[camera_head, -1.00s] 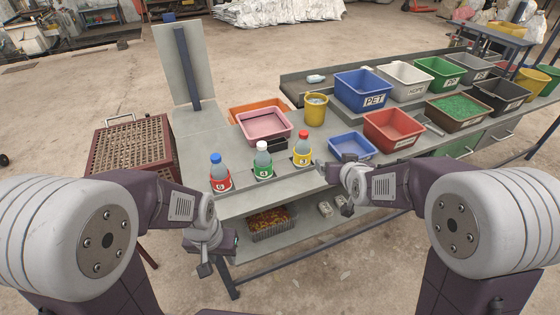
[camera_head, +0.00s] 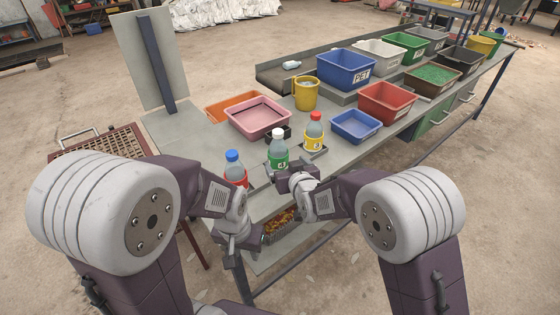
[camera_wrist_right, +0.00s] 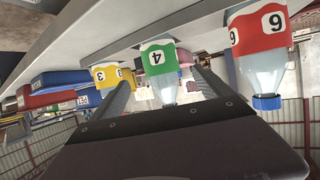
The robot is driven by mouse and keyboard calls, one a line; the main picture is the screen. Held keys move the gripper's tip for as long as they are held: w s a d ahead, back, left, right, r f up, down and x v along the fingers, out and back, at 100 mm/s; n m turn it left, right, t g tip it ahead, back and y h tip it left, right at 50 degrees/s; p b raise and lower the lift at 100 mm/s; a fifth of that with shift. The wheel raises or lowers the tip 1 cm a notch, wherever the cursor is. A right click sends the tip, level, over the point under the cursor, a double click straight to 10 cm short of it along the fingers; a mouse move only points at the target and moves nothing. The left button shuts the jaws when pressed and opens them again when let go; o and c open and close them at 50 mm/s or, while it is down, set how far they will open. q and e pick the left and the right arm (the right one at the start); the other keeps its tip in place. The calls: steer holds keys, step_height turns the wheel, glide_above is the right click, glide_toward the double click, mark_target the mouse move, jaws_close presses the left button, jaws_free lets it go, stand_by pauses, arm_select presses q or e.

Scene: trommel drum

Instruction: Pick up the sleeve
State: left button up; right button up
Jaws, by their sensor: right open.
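Three clear bottles with coloured numbered sleeves stand along the near edge of the grey table. The green sleeve (camera_head: 279,162) is on the middle, white-capped bottle. The yellow sleeve (camera_head: 314,143) is on the red-capped bottle to its right, and the red sleeve (camera_head: 236,178) on the blue-capped one to its left. My right gripper (camera_head: 292,172) is at the green-sleeved bottle. In the right wrist view, upside down, its open fingers point toward the green sleeve (camera_wrist_right: 160,59), which shows between them; contact is unclear. My left gripper (camera_head: 250,238) hangs low before the table; its jaw opening is unclear.
Behind the bottles are a pink tray (camera_head: 257,130), a yellow cup (camera_head: 306,106) and a small blue tray (camera_head: 356,137). Red (camera_head: 386,118) and blue (camera_head: 347,84) bins stand farther right. The bottles on both sides leave little room around my right gripper.

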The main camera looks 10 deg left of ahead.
mark_target(282, 159)
steer(key=x, duration=0.3)
steer(key=shift+w+a+f, duration=0.15)
steer(key=shift+w+a, duration=0.1)
steer(key=shift+a, duration=0.05)
steer(key=shift+w, duration=0.1)
steer(key=x, duration=0.5)
steer(key=shift+a, duration=0.1)
steer(key=c, duration=1.1)
